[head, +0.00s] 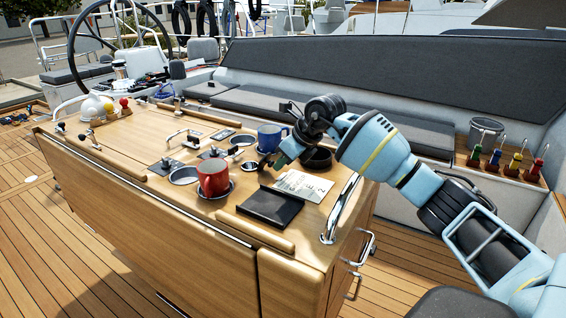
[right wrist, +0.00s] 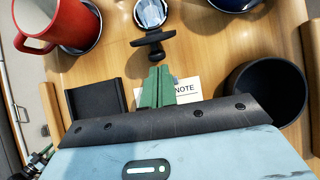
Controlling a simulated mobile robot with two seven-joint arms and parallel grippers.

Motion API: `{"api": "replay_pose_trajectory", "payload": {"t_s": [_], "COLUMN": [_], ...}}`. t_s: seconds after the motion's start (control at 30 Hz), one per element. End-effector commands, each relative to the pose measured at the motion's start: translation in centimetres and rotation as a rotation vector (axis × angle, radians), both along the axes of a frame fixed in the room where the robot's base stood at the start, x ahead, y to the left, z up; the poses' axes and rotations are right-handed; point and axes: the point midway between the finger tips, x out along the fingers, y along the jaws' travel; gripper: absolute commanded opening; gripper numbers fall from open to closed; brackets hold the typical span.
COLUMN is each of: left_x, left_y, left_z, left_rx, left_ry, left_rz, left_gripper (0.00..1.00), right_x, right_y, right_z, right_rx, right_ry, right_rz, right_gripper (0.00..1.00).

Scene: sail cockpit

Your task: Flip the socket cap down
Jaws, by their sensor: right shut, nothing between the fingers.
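The socket (right wrist: 150,12) shows as a silver-rimmed round fitting at the top of the right wrist view. In the head view the socket (head: 250,166) is a small round fitting on the wooden table, left of my right gripper (head: 278,162). The green fingers of my right gripper (right wrist: 157,86) are shut and empty. Their tips are close to the cap; I cannot tell if they touch. The cap's exact tilt is unclear. My left gripper is out of view.
A red mug (head: 213,177) and a blue mug (head: 271,137) stand in holders nearby. A black cup (right wrist: 268,92) is right of my fingers. A white note card (right wrist: 185,87) and black tray (head: 270,207) lie close by. A steel rail (head: 342,208) edges the table.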

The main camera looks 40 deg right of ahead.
Motion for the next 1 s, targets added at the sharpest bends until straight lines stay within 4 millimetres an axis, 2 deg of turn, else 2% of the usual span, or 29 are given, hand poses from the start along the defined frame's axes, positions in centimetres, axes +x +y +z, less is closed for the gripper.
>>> {"api": "replay_pose_trajectory", "payload": {"t_s": [1.0], "left_x": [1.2], "left_y": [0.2], "left_z": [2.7], "left_rx": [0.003], "left_ry": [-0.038], "left_rz": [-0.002], "left_gripper": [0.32], "right_x": [-0.1], "right_y": [0.0], "right_z": [1.5], "right_rx": [-0.062], "right_ry": [0.15], "right_rz": [-0.001], "right_gripper": [0.0]}}
